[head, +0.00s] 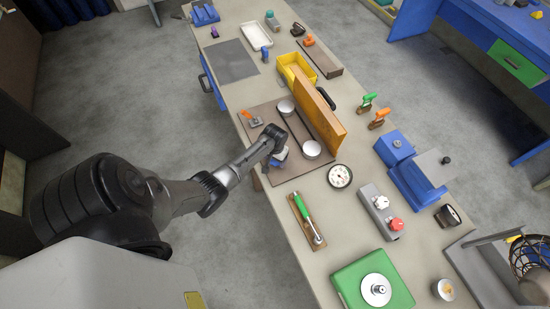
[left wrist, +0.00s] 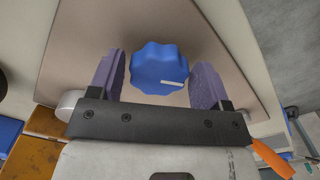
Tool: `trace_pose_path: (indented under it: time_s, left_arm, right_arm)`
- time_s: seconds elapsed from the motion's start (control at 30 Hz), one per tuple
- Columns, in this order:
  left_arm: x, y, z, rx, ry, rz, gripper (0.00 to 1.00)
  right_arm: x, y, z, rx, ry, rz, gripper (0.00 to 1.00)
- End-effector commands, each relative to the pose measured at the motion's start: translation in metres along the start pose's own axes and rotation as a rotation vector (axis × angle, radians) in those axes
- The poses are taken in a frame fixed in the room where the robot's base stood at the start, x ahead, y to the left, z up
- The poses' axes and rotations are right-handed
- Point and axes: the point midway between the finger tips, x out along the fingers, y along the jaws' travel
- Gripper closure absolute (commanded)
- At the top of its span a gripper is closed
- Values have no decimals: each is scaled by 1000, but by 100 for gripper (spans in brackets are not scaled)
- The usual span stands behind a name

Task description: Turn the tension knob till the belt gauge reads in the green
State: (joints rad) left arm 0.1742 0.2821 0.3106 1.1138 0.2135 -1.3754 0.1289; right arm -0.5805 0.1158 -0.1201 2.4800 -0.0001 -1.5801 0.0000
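The blue scalloped tension knob (left wrist: 159,69) with a white mark sits on the brown board (left wrist: 225,40) in the left wrist view. My left gripper (left wrist: 158,60) has its two purple fingers on either side of the knob, seemingly with narrow gaps. In the head view my left gripper (head: 279,156) is over the near side of the board (head: 264,112) and largely hides the knob. A round white dial gauge (head: 340,176) lies beside the board; its needle and green zone are too small to read. My right gripper is not in view.
Two silver pulleys (head: 311,149) and an orange-brown upright panel (head: 317,105) stand on the board. An orange-handled tool (head: 252,118) lies near the arm. A green screwdriver (head: 306,217), a grey box with a red knob (head: 382,212) and a green-topped unit (head: 350,284) are nearer the front.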

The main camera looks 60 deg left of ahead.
Motion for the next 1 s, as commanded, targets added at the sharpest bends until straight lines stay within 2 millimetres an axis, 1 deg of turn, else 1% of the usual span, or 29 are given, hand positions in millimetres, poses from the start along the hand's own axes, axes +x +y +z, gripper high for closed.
trace_pose_path:
  time_s: [0.03, 0.3, 0.37, 0.53, 0.67, 0.87, 1.0]
  left_arm:
    - [0, 0, 0, 0, 0, 0, 34]
    - [0, 0, 0, 0, 0, 0, 60]
    - [0, 0, 0, 0, 0, 0, 64]
    - [-1, 0, 0, 14, 0, -1, 64]
    - [-2, -1, 0, 58, 0, -2, 64]
    - [-3, -2, 0, 194, -1, -3, 64]
    - [-2, -3, 0, 325, -2, -2, 64]
  right_arm:
    - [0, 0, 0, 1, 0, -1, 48]
    - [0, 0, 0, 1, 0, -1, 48]
    - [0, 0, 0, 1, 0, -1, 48]
    - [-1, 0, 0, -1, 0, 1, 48]
    - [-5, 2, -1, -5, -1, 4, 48]
    - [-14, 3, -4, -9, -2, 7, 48]
    - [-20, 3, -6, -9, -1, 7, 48]
